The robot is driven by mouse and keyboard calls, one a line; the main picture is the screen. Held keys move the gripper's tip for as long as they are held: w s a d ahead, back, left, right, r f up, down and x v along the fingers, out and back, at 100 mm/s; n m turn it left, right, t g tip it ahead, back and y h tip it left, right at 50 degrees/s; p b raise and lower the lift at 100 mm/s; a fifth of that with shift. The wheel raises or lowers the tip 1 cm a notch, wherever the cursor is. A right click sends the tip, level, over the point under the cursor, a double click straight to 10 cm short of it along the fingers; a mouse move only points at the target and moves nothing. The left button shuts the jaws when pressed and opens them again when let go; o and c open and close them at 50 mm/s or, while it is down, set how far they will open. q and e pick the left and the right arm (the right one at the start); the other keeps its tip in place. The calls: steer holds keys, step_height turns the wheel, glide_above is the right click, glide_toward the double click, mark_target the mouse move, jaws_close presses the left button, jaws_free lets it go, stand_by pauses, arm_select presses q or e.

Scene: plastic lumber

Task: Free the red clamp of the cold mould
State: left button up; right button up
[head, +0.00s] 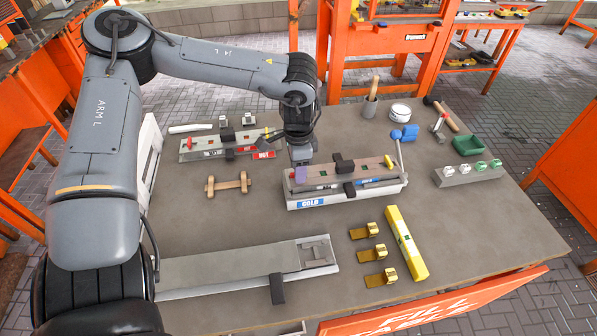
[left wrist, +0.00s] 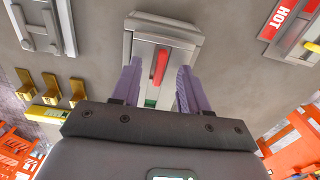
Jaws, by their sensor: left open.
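The cold mould (head: 343,190), a long grey block with a blue COLD label, lies right of the table's middle. Its near end (left wrist: 187,30) fills the top middle of the left wrist view. The red clamp (left wrist: 160,66) is a narrow red bar on that end, lying along the mould. In the head view my gripper largely hides it. My left gripper (left wrist: 160,88) is open, its purple fingers on either side of the red clamp with gaps. In the head view the left gripper (head: 301,165) is low over the mould's left end. My right gripper is not in view.
The hot mould (head: 228,143) lies behind to the left. A blue-handled lever (head: 403,134) rises at the cold mould's right end. Brass brackets (head: 374,256) and a yellow bar (head: 405,243) lie in front. A long grey mould (head: 225,270) lies at front left.

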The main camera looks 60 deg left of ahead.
arm_select(q)
step_height(320, 180, up, 6)
steer(key=p, duration=0.3)
steer(key=shift+p, duration=0.4)
steer(key=shift+r, duration=0.35)
